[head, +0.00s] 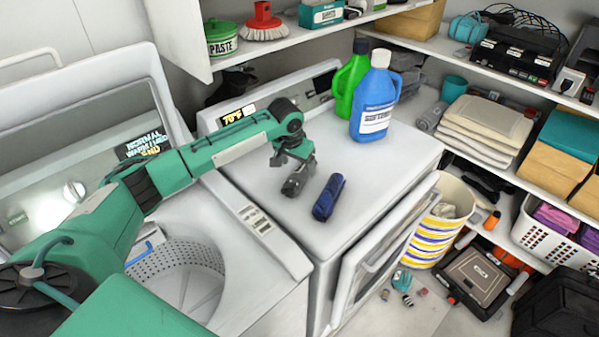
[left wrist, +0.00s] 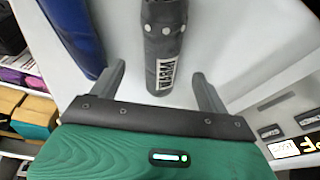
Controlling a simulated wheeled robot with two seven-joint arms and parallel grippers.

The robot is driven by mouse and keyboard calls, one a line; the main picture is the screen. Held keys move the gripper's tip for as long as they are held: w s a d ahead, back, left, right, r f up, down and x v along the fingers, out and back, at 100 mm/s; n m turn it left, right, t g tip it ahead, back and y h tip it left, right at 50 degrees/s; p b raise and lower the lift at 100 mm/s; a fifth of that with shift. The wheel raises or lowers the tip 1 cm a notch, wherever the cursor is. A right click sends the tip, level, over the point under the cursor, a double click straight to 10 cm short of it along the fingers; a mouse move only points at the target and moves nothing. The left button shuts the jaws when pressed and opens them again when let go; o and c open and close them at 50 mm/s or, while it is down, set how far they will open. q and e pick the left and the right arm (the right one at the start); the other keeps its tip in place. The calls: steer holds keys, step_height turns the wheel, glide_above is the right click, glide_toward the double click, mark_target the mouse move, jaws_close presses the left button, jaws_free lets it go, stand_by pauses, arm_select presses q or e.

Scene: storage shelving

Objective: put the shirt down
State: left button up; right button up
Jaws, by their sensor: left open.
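My left gripper (head: 297,165) is above the white dryer top (head: 262,183), pointing down. A dark grey roll with a white "WARM" label (left wrist: 163,55) lies between its open fingers (left wrist: 160,88) in the left wrist view, with a gap on each side. In the head view this grey roll (head: 293,187) shows just under the gripper, partly hidden by it. A dark blue roll (head: 328,198) lies on the dryer just to the right; it also shows in the left wrist view (left wrist: 78,32). I cannot tell for sure which roll is the shirt. My right gripper is not in view.
A green bottle (head: 348,85) and a blue bottle (head: 377,100) stand at the dryer's back right. The open washer drum (head: 180,265) is to the left. A shelf (head: 225,55) hangs above the back. The dryer's front right top is clear.

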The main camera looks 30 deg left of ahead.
arm_select(q)
steer(key=b+v, duration=0.1)
steer(key=v, duration=0.6)
steer(key=shift+r, duration=0.3)
steer(key=shift+s+f, duration=0.1)
steer(key=shift+s, duration=0.05)
